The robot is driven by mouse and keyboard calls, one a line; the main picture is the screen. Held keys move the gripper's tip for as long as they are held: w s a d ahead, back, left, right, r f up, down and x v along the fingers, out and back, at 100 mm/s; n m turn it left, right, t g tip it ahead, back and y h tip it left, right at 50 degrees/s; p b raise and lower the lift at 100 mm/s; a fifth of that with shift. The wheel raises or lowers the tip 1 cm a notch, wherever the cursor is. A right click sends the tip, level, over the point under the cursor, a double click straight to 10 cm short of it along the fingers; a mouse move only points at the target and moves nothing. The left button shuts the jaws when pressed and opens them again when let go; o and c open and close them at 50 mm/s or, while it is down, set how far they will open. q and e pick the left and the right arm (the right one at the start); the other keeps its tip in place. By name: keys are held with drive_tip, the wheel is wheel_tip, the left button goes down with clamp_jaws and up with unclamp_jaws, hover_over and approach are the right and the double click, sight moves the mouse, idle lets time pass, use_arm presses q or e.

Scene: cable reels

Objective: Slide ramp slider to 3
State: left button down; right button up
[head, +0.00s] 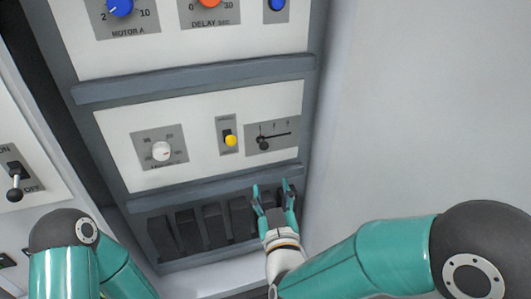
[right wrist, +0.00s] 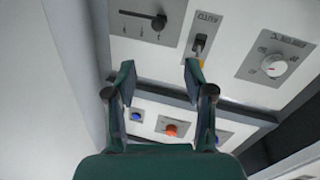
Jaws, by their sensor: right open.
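The ramp slider is a grey plate (head: 284,147) with a dark slot and a dark round knob (head: 263,144), on the white panel's right side. The knob is at the slot's left end in the head view. The right wrist view shows the plate (right wrist: 135,10) upside down with the knob (right wrist: 158,22) at the slot's right end; its digits are too small to read. My right gripper (head: 271,188) is open and empty, just below the slider plate and apart from it. Its fingers (right wrist: 160,75) also show in the right wrist view. My left arm shows at lower left, its gripper out of frame.
Left of the slider are a yellow-tipped switch (head: 230,139) and a white dial (head: 161,151). Dark blocks (head: 188,230) line the row below, behind my right fingers. A grey ledge (head: 200,187) crosses beneath the panel. A plain pale wall (head: 420,120) is at right.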

sight(264, 149)
drive_tip(key=w, duration=0.5)
drive_tip(key=w+a, duration=0.1)
drive_tip(key=w, duration=0.8)
drive_tip(key=shift+w+a, duration=0.25)
drive_tip(key=shift+w, duration=0.15)
clamp_jaws()
